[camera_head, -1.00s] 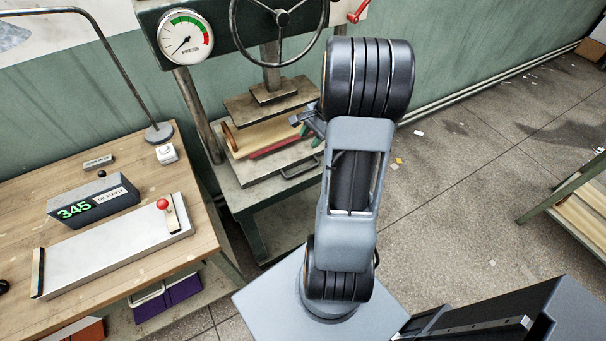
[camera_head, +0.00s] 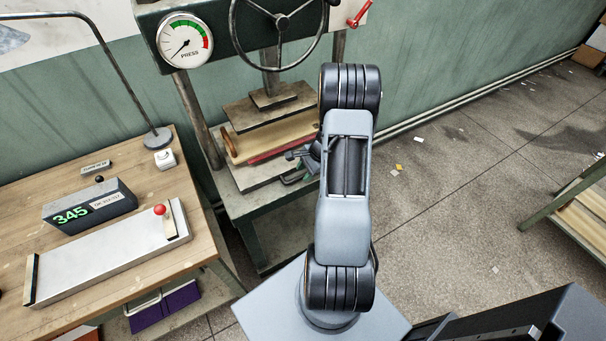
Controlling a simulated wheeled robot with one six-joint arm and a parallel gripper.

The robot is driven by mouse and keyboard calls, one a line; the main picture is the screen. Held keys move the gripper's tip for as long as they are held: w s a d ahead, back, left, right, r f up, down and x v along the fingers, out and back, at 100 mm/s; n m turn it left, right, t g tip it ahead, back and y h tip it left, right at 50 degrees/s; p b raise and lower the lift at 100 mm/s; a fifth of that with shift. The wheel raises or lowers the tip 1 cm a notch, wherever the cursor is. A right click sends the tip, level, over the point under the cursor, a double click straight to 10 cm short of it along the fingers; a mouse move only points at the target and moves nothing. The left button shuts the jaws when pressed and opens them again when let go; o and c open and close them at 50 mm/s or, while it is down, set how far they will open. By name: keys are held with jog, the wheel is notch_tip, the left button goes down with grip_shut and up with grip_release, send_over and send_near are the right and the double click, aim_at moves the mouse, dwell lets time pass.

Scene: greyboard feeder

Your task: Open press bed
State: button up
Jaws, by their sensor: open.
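The press stands against the green wall, with a handwheel (camera_head: 278,16) on top and an upper plate (camera_head: 270,108) on its screw. Below lies the press bed (camera_head: 240,178), a grey plate with a handle (camera_head: 293,177) on its front edge. A wooden board and a red item (camera_head: 267,154) lie between upper plate and bed. My gripper (camera_head: 293,163) is at the right front of the bed, close to the handle, with its jaws open. My arm hides part of the gripper and the bed's right side. I cannot tell whether the fingers touch the handle.
A wooden table (camera_head: 205,222) at left carries a digital display box (camera_head: 89,205), a metal plate with a red knob and a lamp base. A round gauge (camera_head: 185,40) is on the press frame. A bench (camera_head: 575,205) stands at right. The floor between is mostly clear.

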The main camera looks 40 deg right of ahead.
jog(key=shift+x, duration=0.9)
jog(key=shift+c, duration=0.3)
grip_shut()
